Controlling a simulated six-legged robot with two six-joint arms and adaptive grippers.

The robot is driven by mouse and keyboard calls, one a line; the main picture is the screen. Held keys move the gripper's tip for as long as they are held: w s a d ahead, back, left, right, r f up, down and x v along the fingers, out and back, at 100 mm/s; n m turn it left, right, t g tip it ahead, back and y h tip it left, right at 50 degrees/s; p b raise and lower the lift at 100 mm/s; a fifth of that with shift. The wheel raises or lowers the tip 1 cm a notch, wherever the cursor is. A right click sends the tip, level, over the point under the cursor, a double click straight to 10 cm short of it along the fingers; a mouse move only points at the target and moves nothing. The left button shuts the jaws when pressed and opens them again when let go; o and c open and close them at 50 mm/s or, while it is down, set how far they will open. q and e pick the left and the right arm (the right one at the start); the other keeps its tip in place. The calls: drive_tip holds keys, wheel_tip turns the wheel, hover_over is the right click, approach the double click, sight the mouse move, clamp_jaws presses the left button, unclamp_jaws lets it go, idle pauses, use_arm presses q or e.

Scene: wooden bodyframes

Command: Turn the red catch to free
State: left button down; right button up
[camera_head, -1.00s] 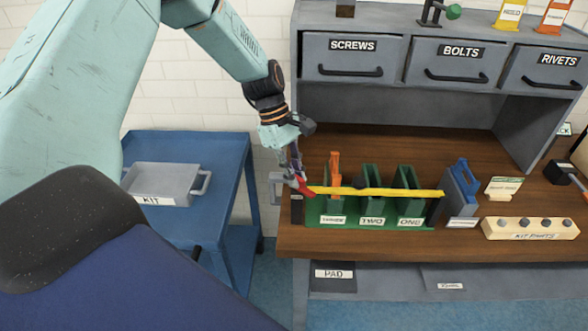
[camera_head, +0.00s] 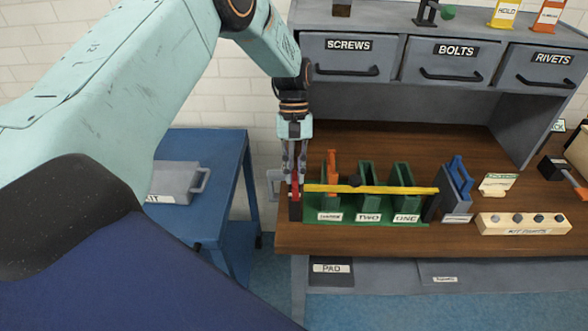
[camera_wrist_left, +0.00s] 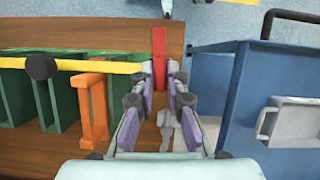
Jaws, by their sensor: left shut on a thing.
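The red catch (camera_head: 295,188) stands about upright at the left end of the yellow bar (camera_head: 390,190). My left gripper (camera_head: 296,177) points down from above and is shut on the catch. In the left wrist view the catch (camera_wrist_left: 159,46) sticks out beyond the fingertips (camera_wrist_left: 162,78), which lie on either side of it. The yellow bar runs across the front of the green rack (camera_head: 347,222) and has a black knob (camera_head: 354,181). The fingers partly hide the catch.
A blue cart (camera_head: 228,143) with a grey kit case (camera_head: 178,181) stands left of the bench. An orange part (camera_head: 332,172) sits in the rack's left slot. Right of the rack are a blue-handled item (camera_head: 458,190) and a wooden block (camera_head: 523,223).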

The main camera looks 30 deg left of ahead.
use_arm(q)
drive_tip(key=shift+w+r+m+y, duration=0.1)
drive_tip(key=shift+m+y, duration=0.2)
drive_tip(key=shift+m, duration=0.2)
drive_tip(key=c, duration=1.4)
unclamp_jaws()
drive_tip(key=shift+s+d, duration=0.1)
drive_tip(key=shift+s, duration=0.1)
drive_tip(key=shift+o, duration=0.2)
drive_tip(key=shift+w, duration=0.1)
drive_tip(key=shift+w+r, duration=0.1)
drive_tip(key=v, duration=1.1)
drive_tip(key=shift+r, duration=0.35)
